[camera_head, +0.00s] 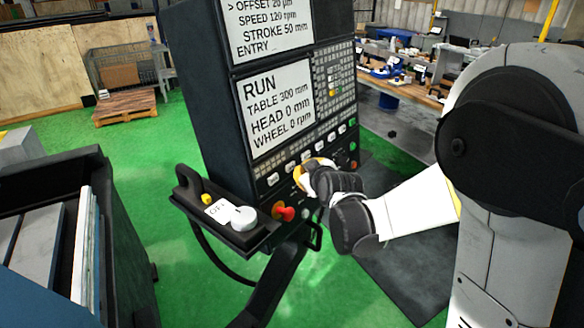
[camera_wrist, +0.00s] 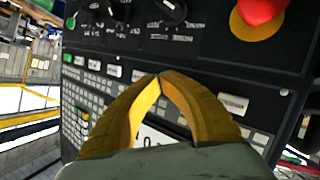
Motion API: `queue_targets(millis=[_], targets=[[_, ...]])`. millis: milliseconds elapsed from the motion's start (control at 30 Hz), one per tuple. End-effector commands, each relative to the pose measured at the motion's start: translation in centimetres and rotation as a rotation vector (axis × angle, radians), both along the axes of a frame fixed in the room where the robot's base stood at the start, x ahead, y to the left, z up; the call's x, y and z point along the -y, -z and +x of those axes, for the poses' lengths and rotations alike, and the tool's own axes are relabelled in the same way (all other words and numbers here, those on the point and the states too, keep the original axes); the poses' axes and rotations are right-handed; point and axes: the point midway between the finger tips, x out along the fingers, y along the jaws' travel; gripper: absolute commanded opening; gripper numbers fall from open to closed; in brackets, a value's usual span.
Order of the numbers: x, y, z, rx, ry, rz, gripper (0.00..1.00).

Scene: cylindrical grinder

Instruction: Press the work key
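The control panel (camera_head: 300,183) of the grinder stands upright in the head view, with a row of white labelled keys (camera_head: 273,179) below its lower screen. The same row shows in the wrist view (camera_wrist: 233,103), where the panel appears upside down. The labels are too small to read, so I cannot tell which is the work key. My gripper (camera_head: 303,172) is in front of this row, its yellow fingers hiding part of it. In the wrist view, its fingertips (camera_wrist: 160,78) meet, shut and empty, over the row. I cannot tell whether they touch a key.
A red emergency-stop button (camera_head: 285,213) is on the panel's lower left and shows large in the wrist view (camera_wrist: 262,10). Dark knobs (camera_wrist: 170,10) are near the fingertips. A side tray (camera_head: 228,230) with a white handwheel juts out below. The screen (camera_head: 275,105) reads RUN.

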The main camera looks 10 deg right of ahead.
Motion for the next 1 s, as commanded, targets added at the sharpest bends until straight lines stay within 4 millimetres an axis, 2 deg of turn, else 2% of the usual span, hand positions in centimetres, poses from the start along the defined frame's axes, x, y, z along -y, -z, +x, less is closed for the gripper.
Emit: queue_targets(millis=[267, 700, 1000], targets=[[0.4, -0.1, -0.4, 0.000, 0.002, 0.001, 0.00], [3.0, -0.9, -3.5, 0.000, 0.002, 0.001, 0.00], [3.2, -0.9, -3.7, 0.000, 0.000, 0.000, 0.00]])
